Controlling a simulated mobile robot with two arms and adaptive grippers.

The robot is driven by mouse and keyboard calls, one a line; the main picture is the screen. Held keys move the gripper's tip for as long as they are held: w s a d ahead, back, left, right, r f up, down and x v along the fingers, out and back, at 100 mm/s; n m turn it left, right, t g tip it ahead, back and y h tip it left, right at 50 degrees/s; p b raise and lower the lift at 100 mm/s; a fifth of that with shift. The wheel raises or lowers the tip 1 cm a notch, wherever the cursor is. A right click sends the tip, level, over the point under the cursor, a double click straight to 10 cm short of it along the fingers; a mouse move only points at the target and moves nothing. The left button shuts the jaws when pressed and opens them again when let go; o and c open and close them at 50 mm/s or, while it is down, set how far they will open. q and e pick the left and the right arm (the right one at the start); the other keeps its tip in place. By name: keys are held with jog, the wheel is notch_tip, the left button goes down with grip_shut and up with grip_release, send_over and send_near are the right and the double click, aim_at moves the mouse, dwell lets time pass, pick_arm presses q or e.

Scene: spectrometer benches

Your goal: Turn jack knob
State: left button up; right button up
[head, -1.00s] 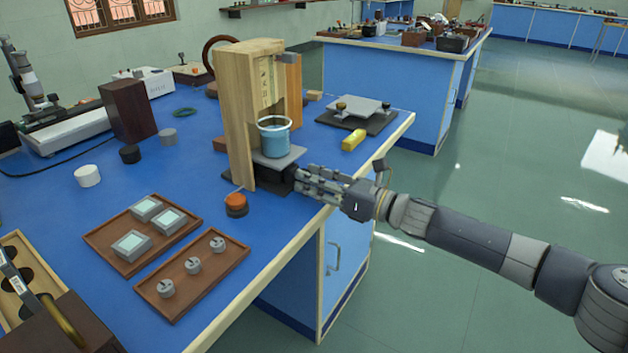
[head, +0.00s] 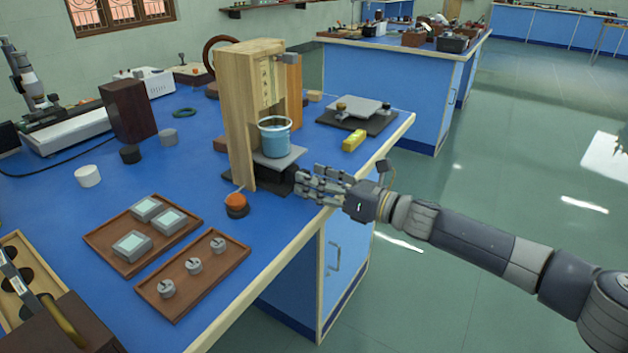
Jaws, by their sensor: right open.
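A small lab jack with a grey top plate (head: 283,160) stands in the wooden frame (head: 241,110) on the blue bench. A blue beaker (head: 275,141) with clear upper walls stands on the plate. My right gripper (head: 303,183) is open at the jack's right side, its fingers pointing left at the dark lower part of the jack (head: 268,181). The jack's knob is hidden by the fingers or too small to make out. I cannot tell whether the fingertips touch it. My left gripper is not in view.
An orange-topped black button (head: 236,205) sits left of the jack. A yellow block (head: 354,139) and a balance-like device with a grey plate (head: 361,107) stand behind the gripper. Brown trays (head: 194,276) hold weights at the front. The bench edge (head: 283,248) runs below my right arm.

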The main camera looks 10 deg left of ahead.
jog(key=v, duration=1.1)
jog(key=shift+d, duration=0.25)
jog(key=shift+s+r, duration=0.1)
jog(key=shift+r, duration=0.05)
